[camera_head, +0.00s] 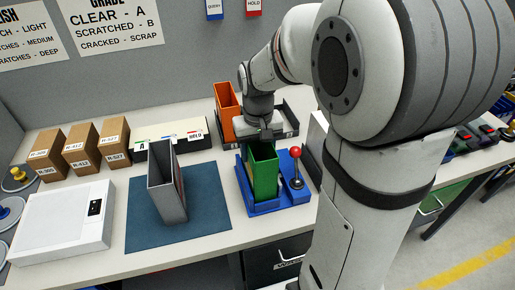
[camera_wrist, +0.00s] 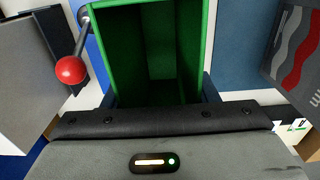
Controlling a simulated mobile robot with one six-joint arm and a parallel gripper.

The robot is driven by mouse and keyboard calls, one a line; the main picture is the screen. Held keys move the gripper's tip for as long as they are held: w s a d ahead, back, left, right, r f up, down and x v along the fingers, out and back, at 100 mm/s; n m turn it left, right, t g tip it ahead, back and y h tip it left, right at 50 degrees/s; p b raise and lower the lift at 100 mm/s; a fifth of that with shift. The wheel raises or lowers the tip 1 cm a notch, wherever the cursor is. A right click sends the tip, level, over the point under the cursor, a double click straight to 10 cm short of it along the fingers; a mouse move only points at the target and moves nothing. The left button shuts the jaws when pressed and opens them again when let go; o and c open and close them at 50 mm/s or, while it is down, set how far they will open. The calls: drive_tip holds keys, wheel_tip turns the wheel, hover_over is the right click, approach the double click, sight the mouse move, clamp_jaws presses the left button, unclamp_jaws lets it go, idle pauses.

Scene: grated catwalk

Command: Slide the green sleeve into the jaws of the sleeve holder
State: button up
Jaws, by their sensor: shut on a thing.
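The green sleeve (camera_head: 264,178), an open-topped rectangular tube, stands upright at the blue sleeve holder (camera_head: 275,207). Its lower end is down among the holder's blue parts; I cannot tell how deep it sits. The holder has a lever with a red ball (camera_head: 295,153) standing up on its right side. My gripper (camera_head: 262,137) is shut on the sleeve's far wall near the top rim; its fingertips are mostly hidden. In the wrist view the sleeve (camera_wrist: 190,50) opens toward the camera just past the dark gripper edge, and the red ball (camera_wrist: 71,70) is at left.
A grey sleeve (camera_head: 166,188) stands on a blue mat (camera_head: 140,235) left of the holder. An orange sleeve (camera_head: 226,96) stands behind, near my wrist. Cardboard boxes (camera_head: 80,150), a labelled divider box (camera_head: 185,140) and a white device (camera_head: 60,225) occupy the left.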

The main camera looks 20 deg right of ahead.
drive_tip(key=shift+f+b, duration=0.5)
drive_tip(key=shift+f, duration=0.35)
drive_tip(key=o, duration=1.3)
drive_tip(key=shift+o, duration=0.3)
drive_tip(key=o, duration=0.3)
drive_tip(key=shift+o, duration=0.2)
drive_tip(key=shift+r, duration=0.15)
wheel_tip(320, 180, up, 8)
drive_tip(key=p, duration=0.6)
